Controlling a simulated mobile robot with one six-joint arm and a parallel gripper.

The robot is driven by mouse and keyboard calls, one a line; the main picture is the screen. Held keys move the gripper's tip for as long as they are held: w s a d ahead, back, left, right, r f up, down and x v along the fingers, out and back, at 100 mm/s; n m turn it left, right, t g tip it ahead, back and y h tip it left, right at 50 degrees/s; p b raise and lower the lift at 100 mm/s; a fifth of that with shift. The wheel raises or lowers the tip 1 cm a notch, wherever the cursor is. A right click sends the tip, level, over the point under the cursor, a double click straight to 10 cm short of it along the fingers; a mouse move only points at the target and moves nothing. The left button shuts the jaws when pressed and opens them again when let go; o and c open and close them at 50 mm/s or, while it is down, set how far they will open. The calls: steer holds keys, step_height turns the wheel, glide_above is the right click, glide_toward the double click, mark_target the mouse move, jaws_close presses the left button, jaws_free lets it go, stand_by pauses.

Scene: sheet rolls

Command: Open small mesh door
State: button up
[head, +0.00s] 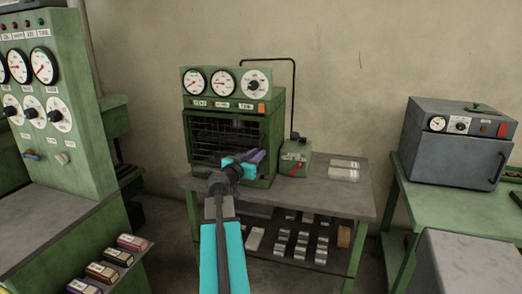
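The small mesh door (213,135) is on the front of a green machine with dials, standing on a grey-topped table. It is dark wire mesh and looks closed across the opening, though the picture is too small to be sure. My gripper (258,156), with purple fingers on a cyan and dark wrist, is in front of the machine's lower right side. My arm comes up from the bottom of the picture. The fingers are small and overlap, so I cannot tell whether they are open or touch the machine. The gripper covers the door's lower right area; no handle is clearly visible.
A small green box with a red lever (295,157) stands right of the machine, joined to a black pipe. Pale rolls (344,170) lie on the table's right. A control panel (55,110) stands left; a grey oven (457,142) stands on the right bench.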

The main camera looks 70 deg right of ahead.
mark_target(261, 162)
steer(key=shift+s+d+p, duration=0.15)
steer(key=shift+d, duration=0.7)
steer(key=shift+s+d+p, duration=0.1)
steer(key=shift+d+p, duration=0.05)
steer(key=shift+d, duration=0.7)
